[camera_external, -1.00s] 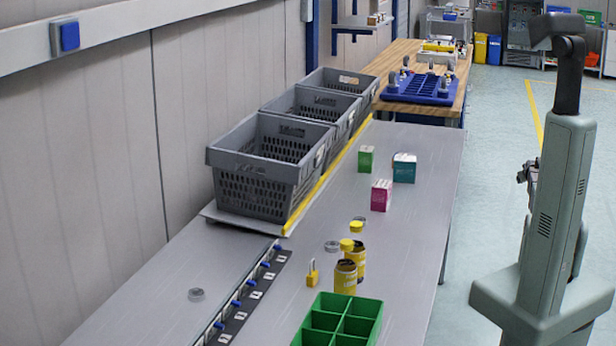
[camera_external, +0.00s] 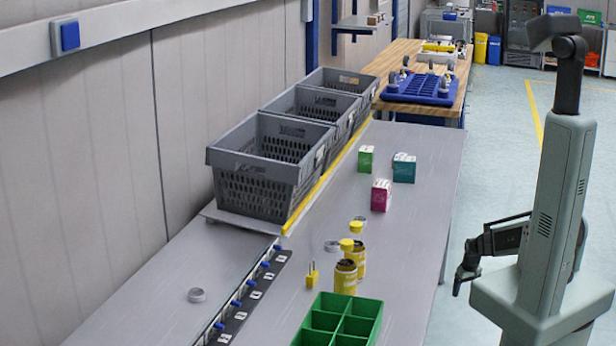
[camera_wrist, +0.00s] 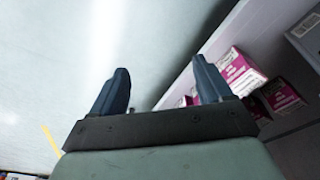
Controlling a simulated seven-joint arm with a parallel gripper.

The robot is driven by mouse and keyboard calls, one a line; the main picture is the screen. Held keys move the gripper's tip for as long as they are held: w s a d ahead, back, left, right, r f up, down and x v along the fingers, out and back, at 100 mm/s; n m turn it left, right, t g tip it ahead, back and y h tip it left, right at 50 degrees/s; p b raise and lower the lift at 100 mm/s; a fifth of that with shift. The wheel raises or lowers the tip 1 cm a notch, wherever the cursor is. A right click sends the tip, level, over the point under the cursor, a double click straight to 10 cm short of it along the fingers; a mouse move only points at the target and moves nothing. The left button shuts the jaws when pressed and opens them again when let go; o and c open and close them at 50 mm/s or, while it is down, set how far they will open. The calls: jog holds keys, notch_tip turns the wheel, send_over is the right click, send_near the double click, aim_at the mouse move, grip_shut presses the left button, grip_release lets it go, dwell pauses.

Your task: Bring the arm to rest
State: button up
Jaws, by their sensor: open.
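My arm is folded down beside its column, to the right of the grey table (camera_external: 400,230). My gripper (camera_external: 458,284) hangs low near the table's right edge, apart from it. In the wrist view my gripper (camera_wrist: 162,82) shows two dark fingers spread apart. No object is held.
Magenta-and-white boxes (camera_wrist: 240,75) sit on a shelf right of the fingers in the wrist view. The table bears grey crates (camera_external: 262,190), small boxes (camera_external: 381,196), yellow jars (camera_external: 345,278) and a green divided tray (camera_external: 340,306). Floor (camera_external: 505,150) beyond is clear.

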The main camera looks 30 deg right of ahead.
jog(key=s+a+f+g, duration=0.1)
jog(key=s+a+g, duration=0.1)
jog(key=s+a, duration=0.4)
jog(key=s+a+f+n+g, duration=0.1)
jog(key=s+a+g, duration=0.2)
jog(key=s, duration=1.2)
jog(key=s+a+f+g, duration=0.2)
jog(key=s+a+g, duration=0.1)
jog(key=s+a, duration=0.7)
jog(key=shift+s+n+y, duration=0.3)
jog(key=shift+s, duration=0.1)
jog(key=shift+w+a, duration=0.1)
